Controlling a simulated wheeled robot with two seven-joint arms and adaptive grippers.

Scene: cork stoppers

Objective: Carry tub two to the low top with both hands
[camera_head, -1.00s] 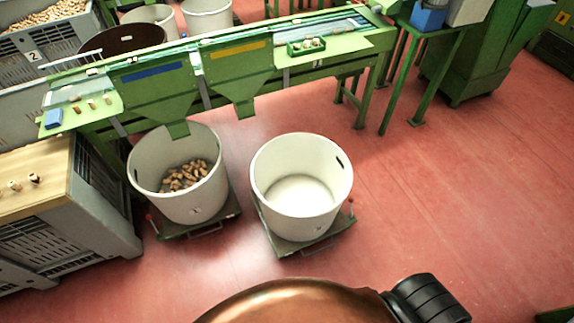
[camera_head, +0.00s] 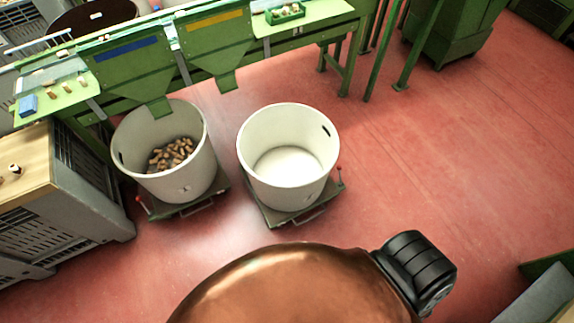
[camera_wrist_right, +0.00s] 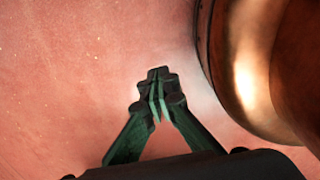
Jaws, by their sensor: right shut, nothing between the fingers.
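Two white tubs stand side by side on low green wheeled dollies in the head view. The left tub (camera_head: 187,182) holds several brown corks and sits under a green chute. The right tub (camera_head: 290,190) looks empty and has a dark hand slot in its rim. The marks on the tubs are too small to read, so I cannot tell which is tub two. My right gripper (camera_wrist_right: 159,78) shows in the right wrist view, fingers together and empty over red floor, away from both tubs. My left gripper is not in view. I cannot tell which surface is the low top.
A green sorting bench (camera_head: 130,65) with chutes runs behind the tubs. A wooden top (camera_head: 28,172) over a grey slatted crate (camera_head: 90,205) stands at the left. The red floor (camera_head: 440,150) is clear right of the tubs. A grey-green object (camera_head: 545,295) shows at the lower right.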

